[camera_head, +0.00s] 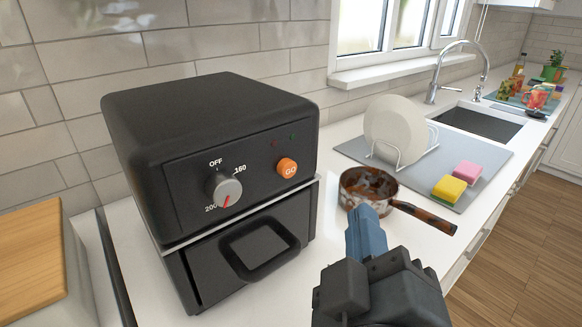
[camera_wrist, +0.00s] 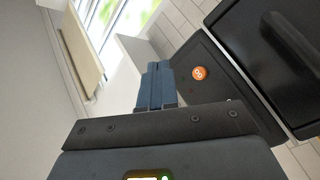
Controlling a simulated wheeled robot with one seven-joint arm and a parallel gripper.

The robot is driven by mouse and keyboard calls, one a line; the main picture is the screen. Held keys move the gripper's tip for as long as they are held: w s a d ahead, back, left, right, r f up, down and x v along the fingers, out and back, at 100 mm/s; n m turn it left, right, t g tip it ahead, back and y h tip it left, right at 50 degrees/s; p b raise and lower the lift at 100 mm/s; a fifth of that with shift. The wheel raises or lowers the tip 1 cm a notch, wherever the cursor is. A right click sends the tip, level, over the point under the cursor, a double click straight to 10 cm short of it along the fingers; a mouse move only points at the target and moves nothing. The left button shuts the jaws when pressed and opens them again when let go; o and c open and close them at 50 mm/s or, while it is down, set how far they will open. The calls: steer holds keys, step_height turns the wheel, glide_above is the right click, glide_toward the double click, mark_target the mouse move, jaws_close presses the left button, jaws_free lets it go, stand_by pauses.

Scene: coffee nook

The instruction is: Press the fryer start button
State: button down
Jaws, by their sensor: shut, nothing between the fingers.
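The black fryer (camera_head: 215,110) stands on the white counter at the left of the head view. Its round orange GO button (camera_head: 287,168) is on the right of the front panel, beside a grey dial (camera_head: 224,189) with a red mark. The button also shows in the wrist view (camera_wrist: 199,73), right of my fingers, on the dark fryer panel (camera_wrist: 205,100). My gripper (camera_head: 366,218) is shut and empty, its blue fingers together. In the head view it is to the right of and lower than the button, apart from it. The fryer drawer with its handle (camera_head: 262,250) is shut.
A rusty brown saucepan (camera_head: 368,190) is just behind my fingers, its handle pointing right. Beyond it are a dish rack with white plates (camera_head: 394,130), a yellow sponge (camera_head: 449,188) and a pink sponge (camera_head: 467,173). A wooden-topped box (camera_head: 30,260) stands left of the fryer.

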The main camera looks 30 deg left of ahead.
mark_target(296, 169)
steer(key=shift+a, duration=0.1)
steer(key=w+a+b, duration=0.2)
steer(key=w+a, duration=0.1)
steer(key=a, duration=0.5)
steer(key=shift+a, duration=0.15)
stand_by(2.1)
steer(key=shift+a, duration=0.3)
steer(key=shift+w+a, duration=0.3)
steer(key=shift+a, duration=0.45)
stand_by(1.0)
steer(key=shift+d, duration=0.1)
steer(key=shift+s+d, duration=0.2)
steer(key=shift+d, duration=0.35)
steer(key=shift+s+d, duration=0.2)
steer(key=shift+d, duration=0.35)
